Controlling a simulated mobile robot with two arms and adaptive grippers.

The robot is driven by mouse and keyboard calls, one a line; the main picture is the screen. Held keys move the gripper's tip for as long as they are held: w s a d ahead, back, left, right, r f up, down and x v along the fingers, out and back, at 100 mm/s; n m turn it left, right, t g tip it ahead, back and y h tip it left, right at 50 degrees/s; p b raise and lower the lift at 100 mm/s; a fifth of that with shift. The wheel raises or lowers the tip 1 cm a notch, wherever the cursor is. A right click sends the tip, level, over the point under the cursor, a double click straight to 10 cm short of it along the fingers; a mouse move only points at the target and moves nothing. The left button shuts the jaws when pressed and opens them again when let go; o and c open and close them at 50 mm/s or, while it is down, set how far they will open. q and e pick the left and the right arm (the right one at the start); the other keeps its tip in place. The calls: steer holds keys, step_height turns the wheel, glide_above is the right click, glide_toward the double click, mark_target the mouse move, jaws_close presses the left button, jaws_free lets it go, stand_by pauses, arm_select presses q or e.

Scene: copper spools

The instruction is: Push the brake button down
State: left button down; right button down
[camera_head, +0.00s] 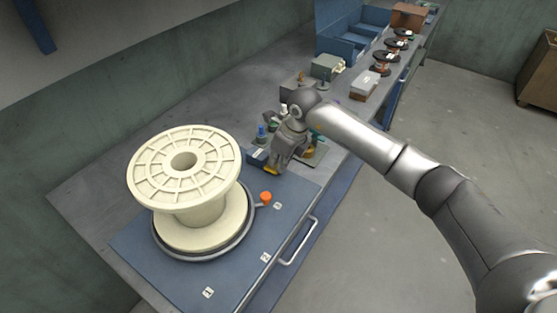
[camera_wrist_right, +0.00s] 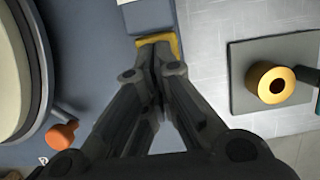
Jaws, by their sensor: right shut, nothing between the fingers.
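My right gripper (camera_head: 277,165) is shut and empty, pointing down over the workbench. In the wrist view its closed fingertips (camera_wrist_right: 157,55) meet or overlap a yellow part (camera_wrist_right: 174,42) on the edge of a blue panel; I cannot tell whether they touch it. The yellow part (camera_head: 271,171) also shows just below the gripper in the head view. An orange knob (camera_head: 265,197) on a short arm is beside the spool's ring, apart from the gripper; it also shows in the wrist view (camera_wrist_right: 61,136). No label shows which is the brake button. My left gripper is out of view.
A large cream spool (camera_head: 185,165) stands on the blue panel (camera_head: 218,278), left of the gripper. A plate with a brass cylinder (camera_wrist_right: 270,82) lies to the right in the wrist view. Boxes and copper spools (camera_head: 382,62) line the bench further back. The panel's front has free room.

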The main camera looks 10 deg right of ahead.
steer(key=shift+s+r+p, duration=0.1)
steer(key=shift+r+p, duration=0.85)
steer(key=shift+r, duration=0.5)
steer(key=p+v, duration=0.2)
steer(key=v, duration=0.1)
steer(key=shift+a+r, duration=0.1)
steer(key=shift+r, duration=0.05)
